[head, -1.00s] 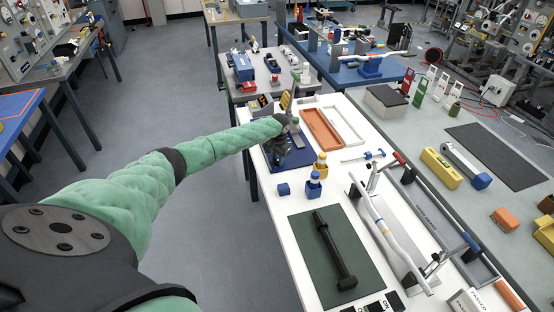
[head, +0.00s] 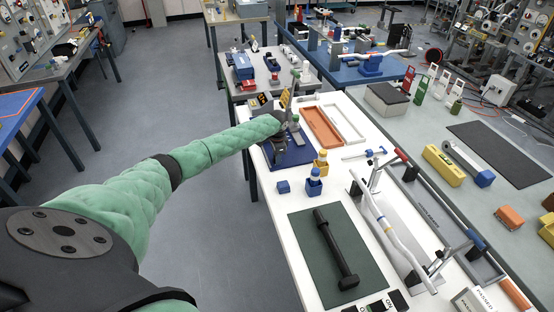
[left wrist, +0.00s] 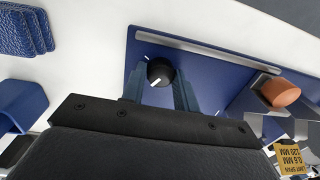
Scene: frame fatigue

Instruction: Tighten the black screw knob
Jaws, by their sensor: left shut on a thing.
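The black screw knob (left wrist: 159,72), round with a white pointer line, sits on a blue plate (left wrist: 205,68) in the left wrist view. My left gripper (left wrist: 161,84) has one finger on each side of the knob and is shut on it. In the head view my left gripper (head: 281,143) is at the blue plate (head: 300,155) near the left edge of the white table. The knob is hidden there by the gripper and arm. My right gripper is not in view.
An orange tray (head: 322,127) and a white tray (head: 343,118) lie beyond the plate. A yellow-black label (left wrist: 288,157) is beside the plate.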

